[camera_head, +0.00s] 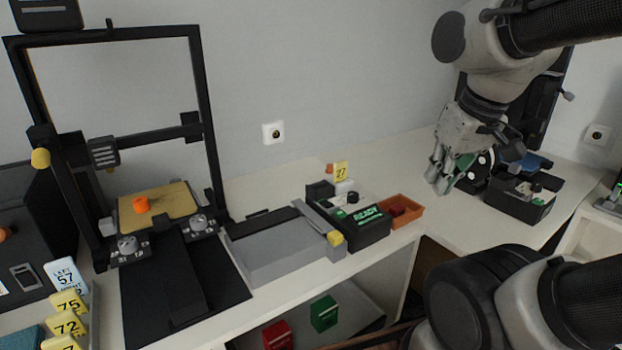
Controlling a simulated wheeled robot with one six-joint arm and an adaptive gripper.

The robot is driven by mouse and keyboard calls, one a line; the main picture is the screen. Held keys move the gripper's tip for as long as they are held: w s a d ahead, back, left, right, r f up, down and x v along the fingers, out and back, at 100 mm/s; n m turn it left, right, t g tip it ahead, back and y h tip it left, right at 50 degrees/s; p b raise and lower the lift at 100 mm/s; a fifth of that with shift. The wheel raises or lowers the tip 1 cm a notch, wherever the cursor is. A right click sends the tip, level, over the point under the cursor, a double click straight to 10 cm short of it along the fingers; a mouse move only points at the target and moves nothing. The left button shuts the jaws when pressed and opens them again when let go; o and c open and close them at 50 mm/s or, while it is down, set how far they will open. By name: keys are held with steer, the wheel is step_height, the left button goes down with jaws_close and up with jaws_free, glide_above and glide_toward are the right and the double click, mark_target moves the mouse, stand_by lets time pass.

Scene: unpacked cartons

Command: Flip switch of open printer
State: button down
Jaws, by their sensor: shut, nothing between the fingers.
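An open-frame black printer (110,34) stands at the left of the bench. Its yellow bed (178,205) carries a small orange piece (141,204). Two grey knobs with dial marks, a left knob (127,244) and a right knob (198,221), sit in front of the bed. I cannot make out for certain a switch on this printer. My gripper (438,188) is shut and empty, pointing down above the right part of the bench, far to the right of the printer. It partly hides the dark equipment behind it.
A black box with a green READY display (367,214) and an orange tray (401,208) stand mid-bench, beside a grey flat unit (280,250). Another black unit (520,199) stands right. Yellow number tags (68,303) are at lower left. Red and green boxes lie on a lower shelf.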

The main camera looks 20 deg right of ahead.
steer(key=w+a+g, duration=0.2)
steer(key=w+a, duration=0.3)
steer(key=w, duration=0.3)
steer(key=m+g, duration=0.3)
steer(key=m, duration=0.3)
glide_above(334, 205)
steer(key=w, duration=0.2)
steer(key=f, duration=0.1)
steer(key=shift+w+a+r+m+h, duration=0.15)
steer(key=shift+r+m, duration=0.3)
steer(key=shift+m, duration=1)
steer(key=shift+w+r+m+h, duration=0.15)
steer(key=shift+r+m, duration=0.3)
steer(key=shift+m, duration=1.05)
steer(key=shift+w+a+r+m, duration=0.15)
steer(key=shift+r+m, duration=0.3)
steer(key=shift+m, duration=1)
steer(key=shift+d, duration=0.1)
steer(key=f, duration=0.4)
steer(key=s+f, duration=0.1)
steer(key=f, duration=0.9)
steer(key=shift+s+d, duration=0.25)
steer(key=shift+s, duration=0.05)
steer(key=shift+s+f, duration=0.15)
steer(key=shift+f, duration=0.1)
